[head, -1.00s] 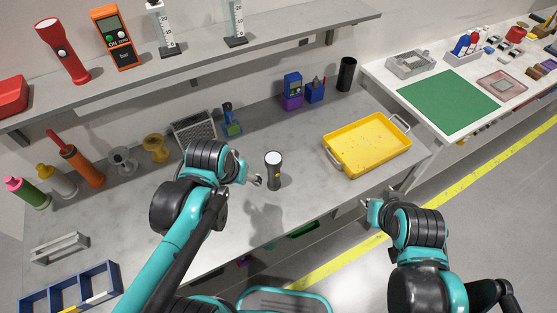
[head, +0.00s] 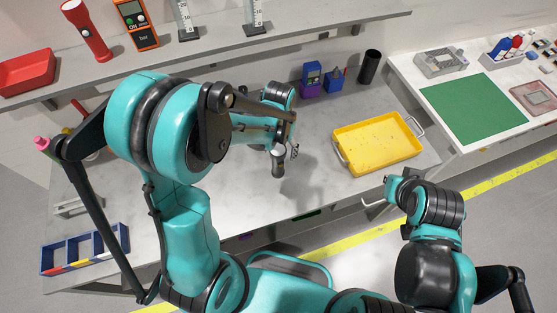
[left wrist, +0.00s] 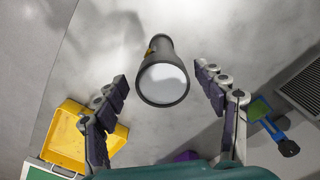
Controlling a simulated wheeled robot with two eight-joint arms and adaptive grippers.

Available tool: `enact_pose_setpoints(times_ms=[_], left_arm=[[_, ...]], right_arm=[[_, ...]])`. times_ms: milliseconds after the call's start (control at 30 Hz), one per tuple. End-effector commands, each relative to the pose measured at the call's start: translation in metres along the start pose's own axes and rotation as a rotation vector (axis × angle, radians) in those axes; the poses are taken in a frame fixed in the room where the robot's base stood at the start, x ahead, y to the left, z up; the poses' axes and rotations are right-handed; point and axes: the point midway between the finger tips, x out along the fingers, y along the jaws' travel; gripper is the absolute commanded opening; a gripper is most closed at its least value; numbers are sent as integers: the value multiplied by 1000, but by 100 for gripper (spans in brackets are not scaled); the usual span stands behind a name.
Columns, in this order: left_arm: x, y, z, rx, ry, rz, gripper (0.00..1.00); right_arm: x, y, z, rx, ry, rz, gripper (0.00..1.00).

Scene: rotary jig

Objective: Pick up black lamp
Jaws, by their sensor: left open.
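The black lamp (left wrist: 162,83) stands between the spread fingers of my left gripper (left wrist: 161,76) in the left wrist view, its round pale lens facing the camera. Clear gaps show on both sides, so neither finger appears to touch it. In the head view the lamp (head: 278,168) is upright on the grey bench, partly hidden by my left gripper (head: 287,150) above it. My left gripper is open. My right gripper (head: 386,188) is in front of the bench's right end, away from the lamp; its fingers are too unclear to judge.
A yellow tray (head: 341,131) sits right of the lamp. A blue-purple device (head: 312,78) and a black cylinder (head: 369,67) stand behind. A red flashlight (head: 88,32) is on the upper shelf. A blue divided box (head: 85,250) lies front left. The bench front near the lamp is clear.

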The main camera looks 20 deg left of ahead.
Motion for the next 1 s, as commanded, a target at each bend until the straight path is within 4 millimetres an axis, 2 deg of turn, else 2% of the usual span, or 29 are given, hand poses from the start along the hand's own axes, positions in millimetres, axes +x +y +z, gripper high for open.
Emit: enact_pose_setpoints(times_ms=[100, 200, 500, 533, 567, 733, 767, 1000], left_arm=[[22, -3, 0, -1, 0, 0, 71], [34, -3, 0, 0, 1, 0, 71], [40, -3, 1, 0, 1, 0, 71], [39, -3, 1, 0, 1, 0, 68], [39, -3, 1, 0, 1, 0, 60], [39, -3, 1, 0, 1, 0, 15], [39, -3, 1, 0, 1, 0, 12], [39, -3, 1, 0, 1, 0, 11]], right_arm=[[6, 0, 4, 0, 0, 0, 0], [8, 0, 6, 0, 0, 0, 0], [8, 0, 6, 0, 0, 0, 0], [8, 0, 6, 0, 0, 0, 0], [8, 0, 6, 0, 0, 0, 0], [8, 0, 6, 0, 0, 0, 0], [8, 0, 6, 0, 0, 0, 0], [8, 0, 6, 0, 0, 0, 0]])
